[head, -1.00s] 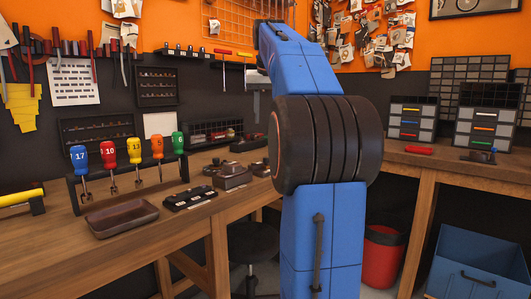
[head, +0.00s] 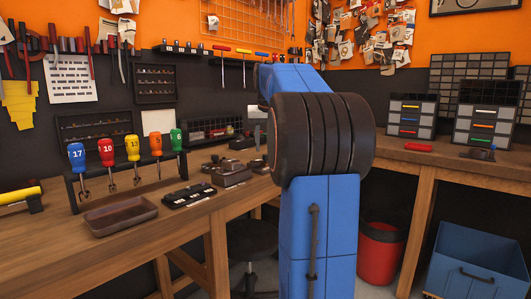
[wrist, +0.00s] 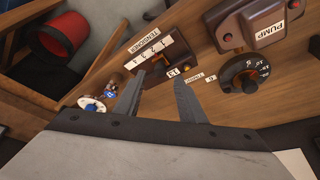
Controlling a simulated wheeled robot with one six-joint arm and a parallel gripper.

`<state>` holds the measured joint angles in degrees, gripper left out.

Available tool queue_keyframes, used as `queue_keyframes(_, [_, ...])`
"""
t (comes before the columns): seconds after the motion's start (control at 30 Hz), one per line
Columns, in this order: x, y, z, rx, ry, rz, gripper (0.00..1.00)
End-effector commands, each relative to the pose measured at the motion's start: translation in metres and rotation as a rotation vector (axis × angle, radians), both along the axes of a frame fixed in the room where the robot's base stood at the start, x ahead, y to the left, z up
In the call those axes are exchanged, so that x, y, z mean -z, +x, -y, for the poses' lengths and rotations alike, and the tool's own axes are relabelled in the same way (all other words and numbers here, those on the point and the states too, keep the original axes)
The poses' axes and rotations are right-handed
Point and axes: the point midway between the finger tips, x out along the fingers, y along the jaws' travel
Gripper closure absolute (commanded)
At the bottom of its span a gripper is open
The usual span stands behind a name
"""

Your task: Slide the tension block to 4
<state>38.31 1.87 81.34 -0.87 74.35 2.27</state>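The tensioner (wrist: 152,52) is a dark unit with a white scale marked 1 to 4, lying on the wooden bench in the wrist view. Its lettering appears turned in this view. The block on it is small and dark, partly behind a fingertip, and I cannot tell which number it stands at. My gripper (wrist: 160,82) is open, its two grey fingers apart with nothing between them. The left fingertip is close to the tensioner's lower edge; contact cannot be told. In the head view my arm hides most of the gripper.
The pump unit (wrist: 255,22) and a round black dial (wrist: 244,74) are right of the tensioner in the wrist view. A small white-and-blue part (wrist: 93,105) lies left. In the head view, a brown tray (head: 120,215) and screwdriver rack (head: 72,190) stand on the left bench.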

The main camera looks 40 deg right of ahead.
Motion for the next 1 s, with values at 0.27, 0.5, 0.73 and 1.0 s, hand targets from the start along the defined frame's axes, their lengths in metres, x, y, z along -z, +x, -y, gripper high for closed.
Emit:
queue_keyframes(0.27, [0.029,0.009,0.008,0.000,0.000,0.000,0.64])
queue_keyframes(0.5, [0.034,0.011,0.009,0.000,-0.001,0.001,0.64])
queue_keyframes(0.73, [0.034,0.011,0.009,0.000,-0.001,0.001,0.80])
queue_keyframes(1.0, [0.034,0.011,0.010,0.000,-0.001,0.001,1.00])
